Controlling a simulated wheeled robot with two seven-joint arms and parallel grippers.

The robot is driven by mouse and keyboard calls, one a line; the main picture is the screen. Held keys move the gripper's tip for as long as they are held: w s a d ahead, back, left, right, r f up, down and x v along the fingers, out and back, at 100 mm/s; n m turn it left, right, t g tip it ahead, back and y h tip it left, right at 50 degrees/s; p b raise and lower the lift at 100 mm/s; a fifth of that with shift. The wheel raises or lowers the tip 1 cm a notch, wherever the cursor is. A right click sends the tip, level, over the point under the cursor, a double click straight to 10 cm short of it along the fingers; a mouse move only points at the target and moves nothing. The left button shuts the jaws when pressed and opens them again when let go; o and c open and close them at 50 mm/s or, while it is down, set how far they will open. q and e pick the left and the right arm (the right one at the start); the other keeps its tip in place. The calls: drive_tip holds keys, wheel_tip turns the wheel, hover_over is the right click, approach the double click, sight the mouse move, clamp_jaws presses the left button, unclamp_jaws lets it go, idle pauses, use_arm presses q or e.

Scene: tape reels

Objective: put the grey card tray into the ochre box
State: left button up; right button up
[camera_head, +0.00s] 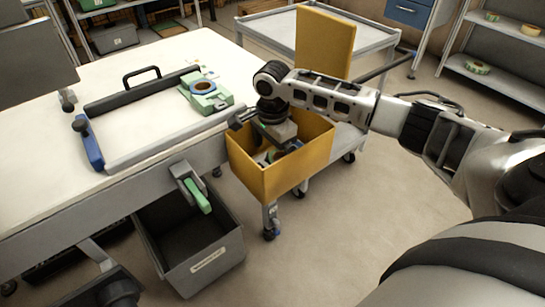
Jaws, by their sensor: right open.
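The ochre box (262,183) stands open beside the table's right end, with its tall lid (325,42) raised at the back. My right gripper (272,146) points down over the box opening, open, with its tips at about rim level or lower. Something grey, and small blue and green parts, show in the box under the gripper. The gripper covers much of this, so I cannot tell whether the grey part is the card tray. No grey card tray shows clearly elsewhere.
The white table (70,190) bears a black-handled frame (150,120) and a green holder with a blue-rimmed reel (205,92). A grey-green device (192,187) hangs at its edge, above a labelled grey bin (205,262). A grey cart (375,38) stands behind the box. Floor at right is free.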

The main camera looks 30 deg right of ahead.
wheel_tip(320, 180, up, 8)
drive_tip(key=p, duration=0.1)
drive_tip(key=shift+r, duration=0.2)
idle(0.4)
